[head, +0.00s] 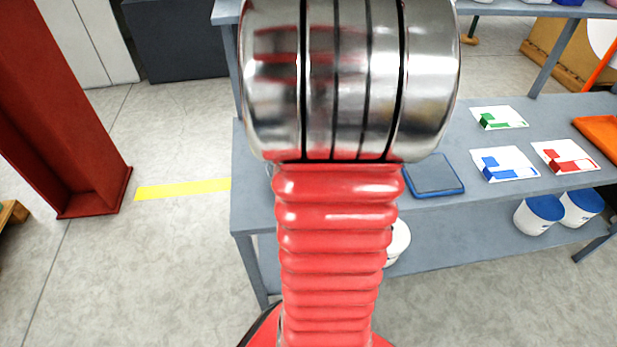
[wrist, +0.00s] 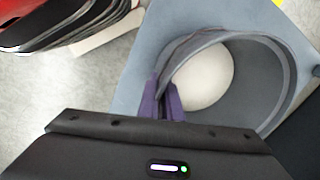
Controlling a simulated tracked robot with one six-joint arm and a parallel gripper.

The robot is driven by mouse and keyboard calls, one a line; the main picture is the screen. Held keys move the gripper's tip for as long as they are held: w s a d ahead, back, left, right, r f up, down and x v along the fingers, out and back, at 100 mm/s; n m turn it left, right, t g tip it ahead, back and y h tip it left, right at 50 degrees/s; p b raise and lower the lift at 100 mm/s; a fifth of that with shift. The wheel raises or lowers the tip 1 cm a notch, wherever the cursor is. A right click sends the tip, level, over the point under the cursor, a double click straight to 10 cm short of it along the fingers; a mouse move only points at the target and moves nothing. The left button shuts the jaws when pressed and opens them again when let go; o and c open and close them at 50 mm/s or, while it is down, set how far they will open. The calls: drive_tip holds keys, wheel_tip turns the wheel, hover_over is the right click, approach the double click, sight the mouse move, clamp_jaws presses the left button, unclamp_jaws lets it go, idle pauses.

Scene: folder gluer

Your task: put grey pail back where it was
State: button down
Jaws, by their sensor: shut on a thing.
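The grey pail (wrist: 294,75) shows in the wrist view, seen from above through its open mouth. A pale round area shows inside it; I cannot tell whether this is its bottom or its contents. My gripper (wrist: 166,106) has purple fingers shut on the pail's rim at its left side. The blue-grey table (wrist: 162,38) shows around the pail; I cannot tell whether the pail touches it. In the head view my arm hides the gripper and the pail.
The grey table (head: 375,222) carries a blue-edged tray (head: 433,176), cards with coloured pieces (head: 503,164) and an orange tray (head: 600,133). White tubs with blue lids (head: 538,214) stand on its lower shelf. A red post (head: 70,110) stands at the left, with clear floor beside it.

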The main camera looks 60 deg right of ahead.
drive_tip(key=shift+d+f, duration=0.1)
drive_tip(key=shift+f, duration=0.05)
drive_tip(key=c, duration=2.4)
unclamp_jaws()
drive_tip(key=shift+f, duration=0.1)
drive_tip(key=o, duration=0.5)
drive_tip(key=shift+c, duration=0.2)
wheel_tip(320, 180, up, 12)
drive_tip(key=s, duration=0.1)
drive_tip(key=shift+a, duration=0.4)
